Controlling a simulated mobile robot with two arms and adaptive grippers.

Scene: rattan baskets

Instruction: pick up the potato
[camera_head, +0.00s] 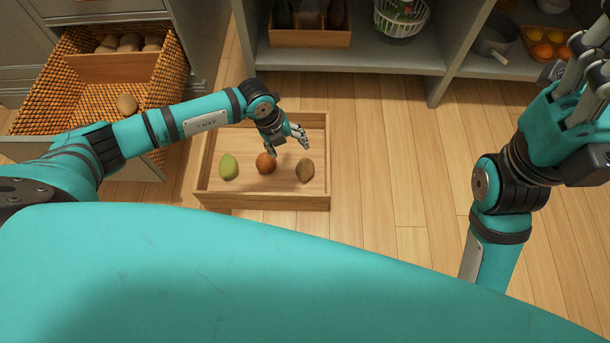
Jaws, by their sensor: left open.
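A brown oval thing that looks like a potato (305,170) lies at the right in a shallow wooden tray (320,203) on the floor. My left gripper (287,147) is open and empty over the tray, fingers pointing down. It is above and just left of the brown thing, close to the round orange fruit; the exact height gap cannot be told. My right gripper (584,75) is raised at the right edge, partly cut off, far from the tray.
In the tray, a green fruit (229,166) and a round orange fruit (266,163) lie left of the brown thing. The open rattan drawer (60,105) holds a wooden box (112,68) of several brown lumps. Shelves (350,58) stand behind. Floor right of the tray is clear.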

